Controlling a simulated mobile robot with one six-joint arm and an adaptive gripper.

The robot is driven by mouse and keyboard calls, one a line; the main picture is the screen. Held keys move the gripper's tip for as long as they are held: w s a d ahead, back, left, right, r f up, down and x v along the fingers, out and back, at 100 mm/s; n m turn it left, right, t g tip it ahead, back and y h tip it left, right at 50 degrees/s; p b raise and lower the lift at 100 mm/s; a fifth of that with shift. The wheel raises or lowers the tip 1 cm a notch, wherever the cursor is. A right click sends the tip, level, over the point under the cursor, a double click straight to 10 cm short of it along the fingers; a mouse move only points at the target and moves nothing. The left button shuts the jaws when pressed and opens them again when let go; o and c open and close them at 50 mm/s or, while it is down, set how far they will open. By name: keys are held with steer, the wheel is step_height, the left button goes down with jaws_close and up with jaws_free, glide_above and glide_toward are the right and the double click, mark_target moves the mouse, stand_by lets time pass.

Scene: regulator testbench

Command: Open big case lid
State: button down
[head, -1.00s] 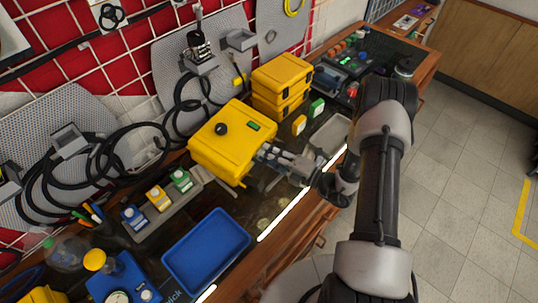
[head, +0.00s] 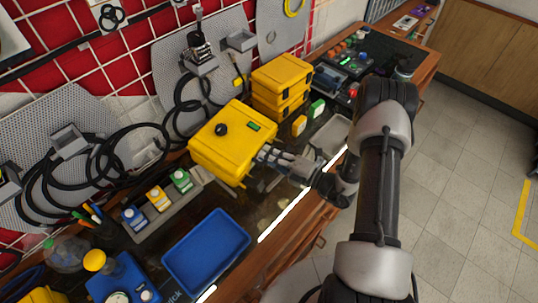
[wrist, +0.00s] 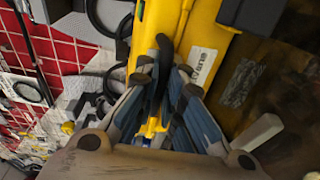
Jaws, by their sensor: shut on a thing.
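The big yellow case (head: 222,148) stands on the bench with its lid down. A black round knob and a green label are on the lid. My gripper (head: 263,156) is at the front right side of the case. In the wrist view the case fills the top middle as yellow walls (wrist: 205,22), with a white label. There my gripper (wrist: 163,72) is shut on a dark, narrow part of the case (wrist: 160,72), which looks like a handle or latch. The fingers hide much of that part, so I cannot tell which.
Two stacked smaller yellow cases (head: 281,84) stand behind to the right. A blue tray (head: 206,248) lies in front. A grey holder with small coloured boxes (head: 157,198) is at the left. A grey tray (head: 333,135) lies right of my gripper. Black cables hang behind the case.

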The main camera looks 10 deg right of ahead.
steer(key=shift+r+p, duration=0.55)
steer(key=shift+p, duration=0.15)
steer(key=w+a+r+g+h+p, duration=0.2)
steer(key=w+a+r+p, duration=0.1)
steer(key=r+p, duration=0.4)
steer(key=w+a+r+g+h+p, duration=0.2)
steer(key=r+p, duration=0.5)
steer(key=p, duration=0.4)
steer(key=w+a+r+g+h+p, duration=0.2)
steer(key=w+a+r+p, duration=0.2)
steer(key=r+p, duration=0.4)
steer(key=shift+w+a+g+h+p, duration=0.3)
steer(key=shift+w+g+p, duration=0.15)
steer(key=shift+p, duration=0.4)
